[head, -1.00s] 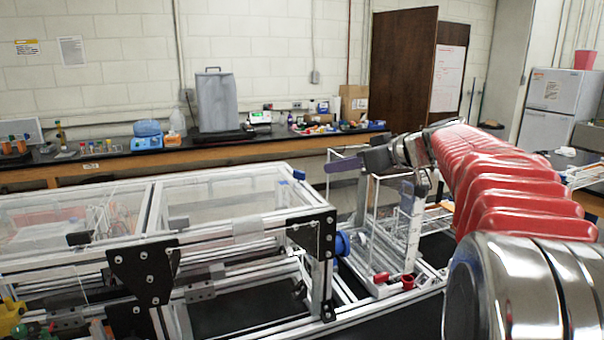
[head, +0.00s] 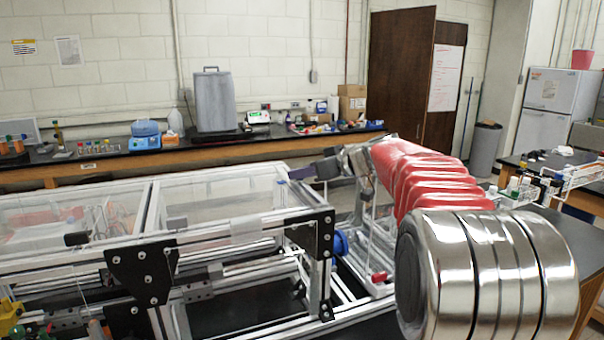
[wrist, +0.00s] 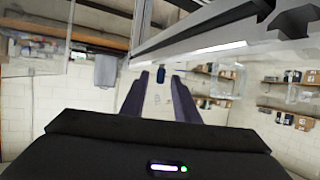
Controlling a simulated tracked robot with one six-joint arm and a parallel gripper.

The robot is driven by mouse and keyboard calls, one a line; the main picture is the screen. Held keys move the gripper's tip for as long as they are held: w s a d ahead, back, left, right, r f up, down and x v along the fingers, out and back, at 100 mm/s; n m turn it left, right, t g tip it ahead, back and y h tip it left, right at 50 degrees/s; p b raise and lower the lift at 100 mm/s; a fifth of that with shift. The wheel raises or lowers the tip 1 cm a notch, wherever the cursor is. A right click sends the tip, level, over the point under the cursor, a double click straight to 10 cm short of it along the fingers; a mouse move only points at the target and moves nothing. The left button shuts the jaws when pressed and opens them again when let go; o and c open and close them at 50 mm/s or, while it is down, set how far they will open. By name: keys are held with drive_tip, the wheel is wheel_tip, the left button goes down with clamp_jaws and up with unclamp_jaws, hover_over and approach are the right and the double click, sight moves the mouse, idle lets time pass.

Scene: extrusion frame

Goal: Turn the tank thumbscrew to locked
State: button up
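A small blue piece (wrist: 161,76), which looks like the thumbscrew, shows between my fingertips in the wrist view. A gap is visible on either side of it. My gripper (wrist: 161,84) is open, with two dark purple fingers. In the head view, my gripper (head: 300,172) points left at the upper right corner of the tank frame (head: 325,222) and covers the spot where the blue piece sits. Whether the thumbscrew is locked cannot be told. A larger round blue knob (head: 341,243) is on the frame's right side, below my gripper.
Clear panels (head: 215,190) and metal rails form the frame's top. A white wire rack (head: 372,240) stands right of the frame, under my arm. A long metal rail (wrist: 220,35) crosses the wrist view close to my gripper. A bench with lab items (head: 95,165) runs along the back wall.

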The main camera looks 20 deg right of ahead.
drive_tip(key=shift+w+a+f, duration=0.15)
drive_tip(key=shift+w+f, duration=0.05)
drive_tip(key=shift+w, duration=0.15)
clamp_jaws()
